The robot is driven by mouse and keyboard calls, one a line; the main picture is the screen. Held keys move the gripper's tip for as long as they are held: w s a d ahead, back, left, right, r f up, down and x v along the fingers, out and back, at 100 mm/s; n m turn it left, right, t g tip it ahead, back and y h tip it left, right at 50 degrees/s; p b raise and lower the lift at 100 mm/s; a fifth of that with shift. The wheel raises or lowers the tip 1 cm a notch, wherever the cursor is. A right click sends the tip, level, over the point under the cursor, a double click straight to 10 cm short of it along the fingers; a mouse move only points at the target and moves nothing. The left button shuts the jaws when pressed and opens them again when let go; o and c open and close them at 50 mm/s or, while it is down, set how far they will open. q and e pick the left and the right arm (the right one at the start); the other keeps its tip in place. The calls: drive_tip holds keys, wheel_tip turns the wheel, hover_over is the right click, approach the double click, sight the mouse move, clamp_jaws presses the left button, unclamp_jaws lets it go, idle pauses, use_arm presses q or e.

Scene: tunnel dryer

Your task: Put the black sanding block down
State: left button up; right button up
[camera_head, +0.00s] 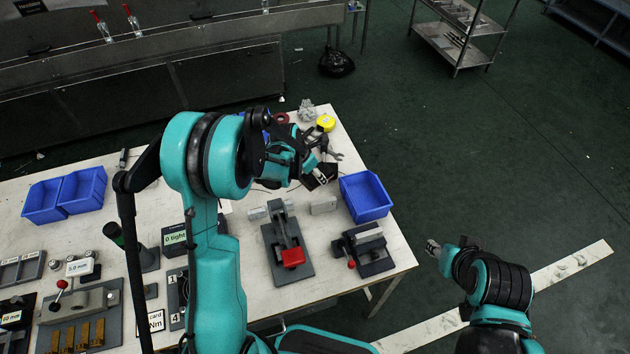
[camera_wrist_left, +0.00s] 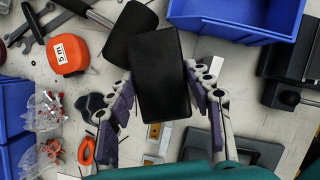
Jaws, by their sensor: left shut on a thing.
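The black sanding block (camera_wrist_left: 160,75) is between the fingers of my left gripper (camera_wrist_left: 166,100) in the left wrist view, gripped on both long sides. Its broad dark face is toward the camera. In the head view my left gripper (camera_head: 312,168) is over the right part of the white table (camera_head: 330,285), near the blue bin; the arm partly hides the block there. I cannot tell the gap between block and table. My right gripper (camera_head: 433,248) is off the table's right side, over the floor; its fingers are too small to read.
A blue bin (camera_head: 366,197) stands right of the left gripper. Clamp fixtures (camera_head: 288,250) stand nearer. Some bare tabletop shows between them.

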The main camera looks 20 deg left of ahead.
sight(315, 181)
use_arm(q)
drive_tip(key=shift+f+b, duration=0.4)
drive_tip(key=shift+f, duration=1.2)
drive_tip(key=shift+f+b, duration=0.35)
drive_tip(key=shift+b, duration=0.05)
drive_tip(key=o, duration=0.7)
drive_tip(key=shift+f, duration=0.1)
drive_tip(key=o, duration=0.4)
